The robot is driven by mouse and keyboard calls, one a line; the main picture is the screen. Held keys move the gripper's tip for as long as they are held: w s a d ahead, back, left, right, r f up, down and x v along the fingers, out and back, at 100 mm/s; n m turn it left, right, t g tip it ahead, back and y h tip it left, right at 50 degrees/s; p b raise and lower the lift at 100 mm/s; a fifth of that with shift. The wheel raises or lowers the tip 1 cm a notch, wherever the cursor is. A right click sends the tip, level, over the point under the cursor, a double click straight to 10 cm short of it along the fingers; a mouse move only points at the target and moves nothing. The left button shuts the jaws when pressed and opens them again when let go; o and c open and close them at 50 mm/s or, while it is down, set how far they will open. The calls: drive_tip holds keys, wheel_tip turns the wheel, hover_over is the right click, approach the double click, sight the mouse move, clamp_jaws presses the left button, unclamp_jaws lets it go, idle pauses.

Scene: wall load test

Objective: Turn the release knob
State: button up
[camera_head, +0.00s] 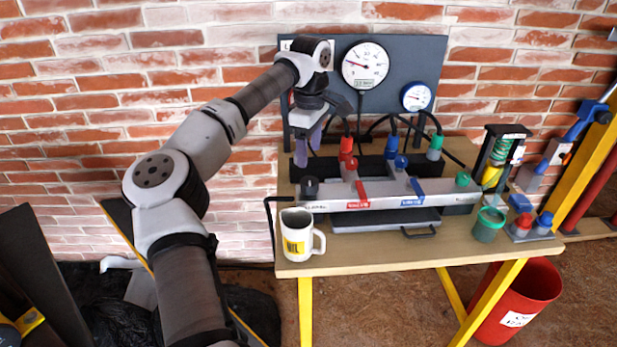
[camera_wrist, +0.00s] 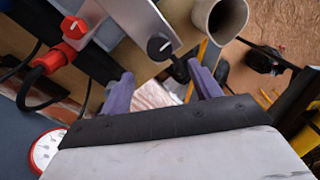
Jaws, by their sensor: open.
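A black knob (camera_head: 309,187) with a white pointer mark stands at the left end of the silver manifold block (camera_head: 345,201). Its label is too small to read, so I cannot confirm it is the release knob. In the wrist view the black knob (camera_wrist: 159,47) shows beyond the fingertips, roughly between them. My gripper (camera_head: 308,154) has two purple fingers, spread apart with nothing between them. It is above and behind the knob, apart from it. The fingers also show in the wrist view (camera_wrist: 160,75).
A white mug (camera_head: 299,236) stands near the table's front left corner, close to the knob. Red (camera_head: 346,146), blue (camera_head: 392,147) and green (camera_head: 435,147) hose fittings stand behind the manifold. A gauge board (camera_head: 425,65) rises at the back. A green cup (camera_head: 487,226) is at right.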

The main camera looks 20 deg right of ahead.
sight(309, 181)
wheel_tip(309, 181, down, 9)
drive_tip(key=shift+p, duration=0.45)
drive_tip(key=c, duration=1)
